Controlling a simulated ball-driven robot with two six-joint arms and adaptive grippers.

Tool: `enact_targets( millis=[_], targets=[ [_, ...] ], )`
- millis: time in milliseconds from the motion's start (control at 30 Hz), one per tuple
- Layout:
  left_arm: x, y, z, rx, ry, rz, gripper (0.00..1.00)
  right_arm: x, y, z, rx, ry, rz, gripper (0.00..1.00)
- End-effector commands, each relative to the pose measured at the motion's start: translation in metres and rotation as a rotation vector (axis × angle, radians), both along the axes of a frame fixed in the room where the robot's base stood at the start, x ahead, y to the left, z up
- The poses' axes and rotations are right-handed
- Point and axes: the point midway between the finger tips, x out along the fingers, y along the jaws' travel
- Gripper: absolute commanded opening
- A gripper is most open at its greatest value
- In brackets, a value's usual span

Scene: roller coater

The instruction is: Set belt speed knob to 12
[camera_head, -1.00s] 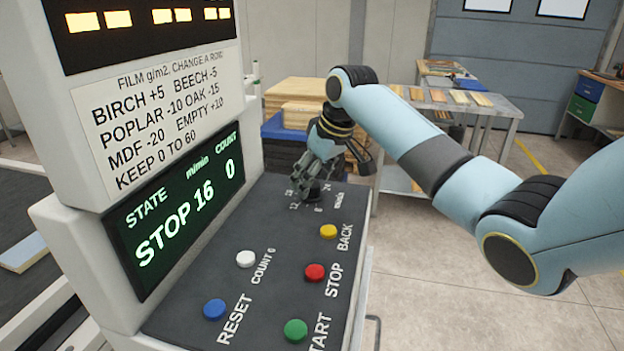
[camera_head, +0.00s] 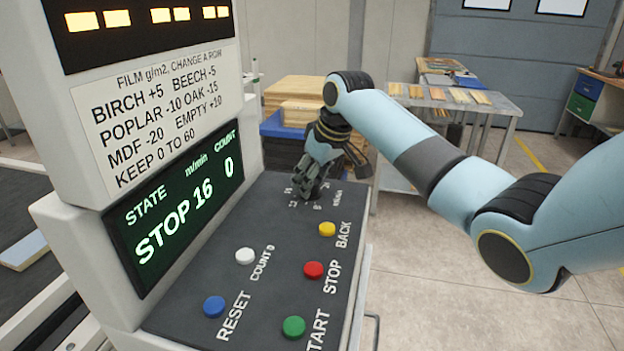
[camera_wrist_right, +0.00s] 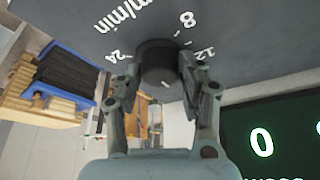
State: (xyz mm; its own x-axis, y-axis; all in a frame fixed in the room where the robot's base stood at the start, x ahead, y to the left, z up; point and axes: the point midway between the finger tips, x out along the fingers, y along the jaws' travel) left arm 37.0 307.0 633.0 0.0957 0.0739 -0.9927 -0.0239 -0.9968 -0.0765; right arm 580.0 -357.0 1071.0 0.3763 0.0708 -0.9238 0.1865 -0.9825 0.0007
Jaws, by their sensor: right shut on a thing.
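The belt speed knob (camera_wrist_right: 158,62) is a dark round knob on the grey panel, with the numbers 8, 12 and 24 and "m/min" printed around it in the right wrist view. My right gripper (camera_wrist_right: 155,85) is shut on the knob, with one finger on each side. In the head view the right gripper (camera_head: 312,188) covers most of the knob at the far end of the panel. The display (camera_head: 175,210) reads STOP, 16 m/min and count 0. My left gripper is not in view.
Yellow BACK (camera_head: 327,229), red STOP (camera_head: 313,270), green START (camera_head: 293,327), white COUNT 0 (camera_head: 245,256) and blue RESET (camera_head: 214,306) buttons sit on the panel nearer to me. Stacked boards (camera_head: 300,95) and a table (camera_head: 495,105) stand behind.

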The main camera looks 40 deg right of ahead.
Motion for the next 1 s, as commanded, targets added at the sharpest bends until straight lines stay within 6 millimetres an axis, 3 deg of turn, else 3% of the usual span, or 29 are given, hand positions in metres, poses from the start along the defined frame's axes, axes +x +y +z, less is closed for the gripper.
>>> enact_targets(
  millis=[267,567,1000],
  targets=[
    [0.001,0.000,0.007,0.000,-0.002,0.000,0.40,0.000,-0.001,0.001,0.001,0.002,0.083,0.06],
    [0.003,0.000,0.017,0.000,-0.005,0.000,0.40,0.001,-0.002,0.001,0.002,0.002,0.319,0.06],
    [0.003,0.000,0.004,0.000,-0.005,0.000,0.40,0.003,-0.003,-0.001,0.001,0.000,0.726,0.06]
  ],
)
